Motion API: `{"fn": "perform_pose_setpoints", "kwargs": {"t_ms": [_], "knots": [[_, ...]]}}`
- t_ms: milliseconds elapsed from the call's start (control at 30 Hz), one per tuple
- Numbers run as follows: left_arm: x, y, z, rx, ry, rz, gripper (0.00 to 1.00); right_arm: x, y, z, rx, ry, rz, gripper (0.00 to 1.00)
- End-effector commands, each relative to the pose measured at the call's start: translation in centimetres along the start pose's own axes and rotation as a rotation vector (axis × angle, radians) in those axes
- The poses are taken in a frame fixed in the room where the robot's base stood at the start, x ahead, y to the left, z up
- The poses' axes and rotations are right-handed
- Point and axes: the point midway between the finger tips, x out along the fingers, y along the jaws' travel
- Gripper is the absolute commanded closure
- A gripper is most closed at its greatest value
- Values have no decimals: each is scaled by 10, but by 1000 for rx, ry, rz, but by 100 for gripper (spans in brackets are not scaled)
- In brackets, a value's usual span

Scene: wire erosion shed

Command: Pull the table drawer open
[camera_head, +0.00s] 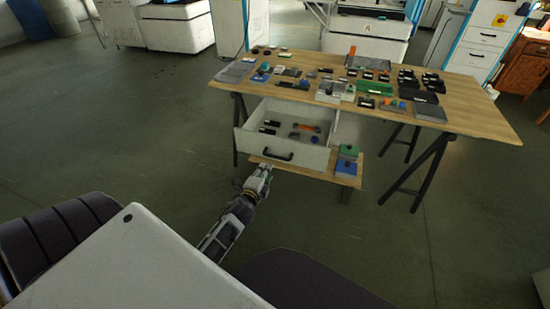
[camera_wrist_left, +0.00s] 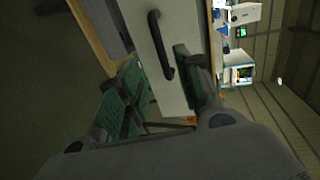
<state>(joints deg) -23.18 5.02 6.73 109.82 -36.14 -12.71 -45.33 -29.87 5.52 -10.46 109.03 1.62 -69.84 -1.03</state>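The table drawer (camera_head: 300,152) is pale grey with a black bar handle (camera_head: 277,154) and stands pulled out from under the wooden table (camera_head: 480,118). Its inside shows, holding several small dark and orange items. My left gripper (camera_head: 262,170) is just in front of and below the drawer front, near the handle's left end. In the left wrist view my gripper (camera_wrist_left: 158,65) is open, its green-padded fingers spread apart. The handle (camera_wrist_left: 161,45) appears between the fingertips or just beyond them, not gripped. My right gripper is not in view.
The tabletop holds many small parts, blocks and dark pieces. A wooden shelf below the drawer carries a blue and green block (camera_head: 347,160). Black trestle legs (camera_head: 415,172) stand at the right. Grey floor in front of the table is clear.

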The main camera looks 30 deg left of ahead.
Motion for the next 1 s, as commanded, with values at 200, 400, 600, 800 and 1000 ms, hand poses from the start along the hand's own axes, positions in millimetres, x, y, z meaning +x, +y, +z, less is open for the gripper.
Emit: {"fn": "perform_pose_setpoints", "kwargs": {"t_ms": [200,400,600,800,1000], "knots": [[19,-1,0,0,1,-2,65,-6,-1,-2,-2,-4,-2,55],[36,-1,0,0,1,-2,65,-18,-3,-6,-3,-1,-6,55],[54,0,0,0,0,-2,65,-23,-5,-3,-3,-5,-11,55],[70,-1,0,0,0,-2,65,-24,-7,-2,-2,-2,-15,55],[88,0,0,1,0,-2,65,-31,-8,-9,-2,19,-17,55]]}}
